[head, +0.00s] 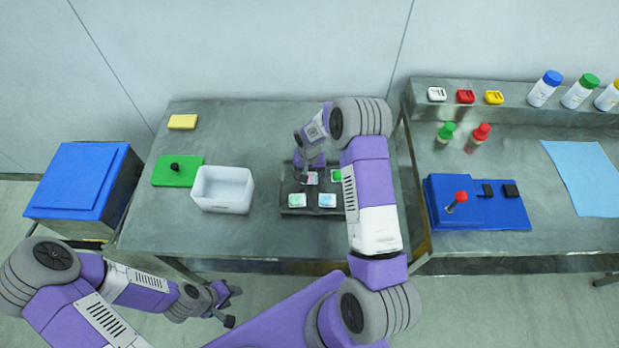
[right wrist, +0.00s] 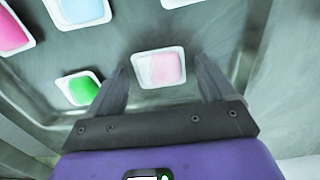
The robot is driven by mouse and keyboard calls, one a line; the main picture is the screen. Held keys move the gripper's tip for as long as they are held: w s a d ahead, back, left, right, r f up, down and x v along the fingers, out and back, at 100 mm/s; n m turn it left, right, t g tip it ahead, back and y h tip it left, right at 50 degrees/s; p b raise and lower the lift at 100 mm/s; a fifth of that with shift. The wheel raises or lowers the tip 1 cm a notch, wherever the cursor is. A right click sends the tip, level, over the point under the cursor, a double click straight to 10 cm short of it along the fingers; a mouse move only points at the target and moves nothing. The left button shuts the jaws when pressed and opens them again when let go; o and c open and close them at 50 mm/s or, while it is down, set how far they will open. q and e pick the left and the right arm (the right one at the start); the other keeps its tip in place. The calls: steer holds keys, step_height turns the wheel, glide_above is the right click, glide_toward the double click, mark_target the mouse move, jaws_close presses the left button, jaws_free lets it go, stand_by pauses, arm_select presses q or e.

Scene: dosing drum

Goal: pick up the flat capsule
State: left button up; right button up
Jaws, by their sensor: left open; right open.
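A dark tray (head: 312,211) on the left table holds several small white-rimmed capsules. In the right wrist view a pale pink capsule (right wrist: 161,68) lies between the fingertips of my right gripper (right wrist: 160,78); whether they touch it I cannot tell. A brighter pink capsule (right wrist: 10,32), a light blue one (right wrist: 78,10) and a green one (right wrist: 80,88) lie to its left. In the head view my right gripper (head: 305,176) is open, low over the tray, partly covering a pink capsule (head: 311,179). My left gripper (head: 232,306) is open and empty in front of the table. I cannot tell which capsule is flat.
A white bin (head: 222,190) stands left of the tray. A green board with a black knob (head: 178,170) and a yellow sponge (head: 182,121) lie further left. A blue joystick panel (head: 480,215) and bottles (head: 481,133) are on the right table.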

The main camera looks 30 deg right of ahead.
steer(key=c, duration=1.1)
